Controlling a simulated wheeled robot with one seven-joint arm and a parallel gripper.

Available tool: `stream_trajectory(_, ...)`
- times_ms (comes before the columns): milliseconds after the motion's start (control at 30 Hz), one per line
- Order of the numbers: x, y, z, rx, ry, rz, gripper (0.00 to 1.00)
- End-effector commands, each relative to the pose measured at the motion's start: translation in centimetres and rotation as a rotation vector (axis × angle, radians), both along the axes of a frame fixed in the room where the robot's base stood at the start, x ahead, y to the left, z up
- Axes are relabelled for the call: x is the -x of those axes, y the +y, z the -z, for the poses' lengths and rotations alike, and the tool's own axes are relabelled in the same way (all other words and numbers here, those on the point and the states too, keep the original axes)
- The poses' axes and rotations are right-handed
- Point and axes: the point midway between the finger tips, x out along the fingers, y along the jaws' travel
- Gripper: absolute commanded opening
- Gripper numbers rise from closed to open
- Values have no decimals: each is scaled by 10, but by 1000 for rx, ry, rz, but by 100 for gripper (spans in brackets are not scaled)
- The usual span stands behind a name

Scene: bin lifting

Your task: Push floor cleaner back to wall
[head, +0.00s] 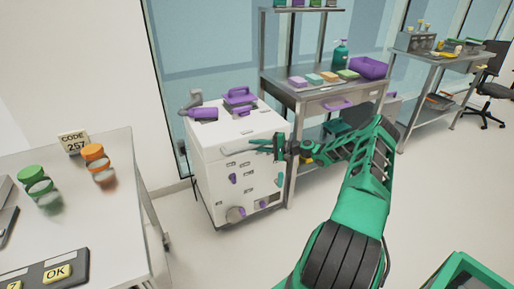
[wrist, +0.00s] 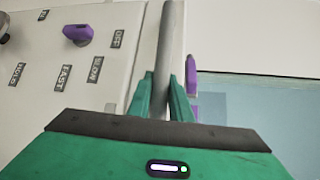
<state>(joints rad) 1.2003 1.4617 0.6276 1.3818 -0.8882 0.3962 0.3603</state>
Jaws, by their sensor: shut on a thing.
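The floor cleaner (head: 212,168) is a white boxy machine with purple knobs and labels on its front. It stands on the floor close to the window wall (head: 205,55), and I cannot tell whether it touches it. My gripper (head: 262,147) is at its right front side, near the top. In the wrist view my gripper (wrist: 162,98) is shut on a grey bar (wrist: 171,45) that runs in front of the cleaner's labelled white panel (wrist: 50,95).
A white table (head: 115,215) with green and orange jars is at the left. A grey metal workbench (head: 300,90) with a purple tray (head: 369,68) stands right of the cleaner. A green crate (head: 470,275) is at the lower right. The floor (head: 430,200) at the right is clear.

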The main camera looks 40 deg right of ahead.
Motion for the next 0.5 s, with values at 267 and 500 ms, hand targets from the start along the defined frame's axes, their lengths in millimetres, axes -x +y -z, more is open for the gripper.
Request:
stream_trajectory(267, -2, 9, -2, -7, -4, -15, 37)
stream_trajectory(500, 2, 4, -2, -4, -2, -9, 37)
